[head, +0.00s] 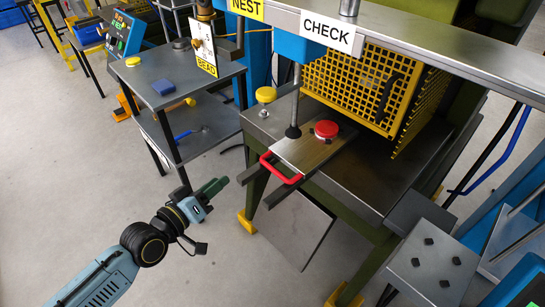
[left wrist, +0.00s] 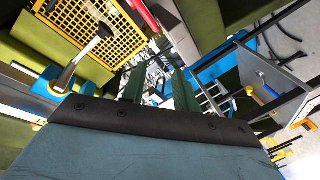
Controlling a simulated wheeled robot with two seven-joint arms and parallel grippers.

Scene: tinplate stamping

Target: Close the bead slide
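A metal slide plate (head: 307,150) with a red handle (head: 281,168) sticks out on rails from the press station under the CHECK sign. A red round piece (head: 326,129) sits on the plate, and a thin rod with a black foot stands over it. My left gripper (head: 220,186) is left of and apart from the red handle. In the left wrist view its two green fingers (left wrist: 155,80) are spread, with nothing between them. My right gripper is not in view.
The grey two-shelf table (head: 163,90) at upper left holds a blue block (head: 163,87) and yellow caps. A yellow mesh guard (head: 360,85) stands behind the slide. A grey stand (head: 432,265) is at lower right. The floor around my left arm is clear.

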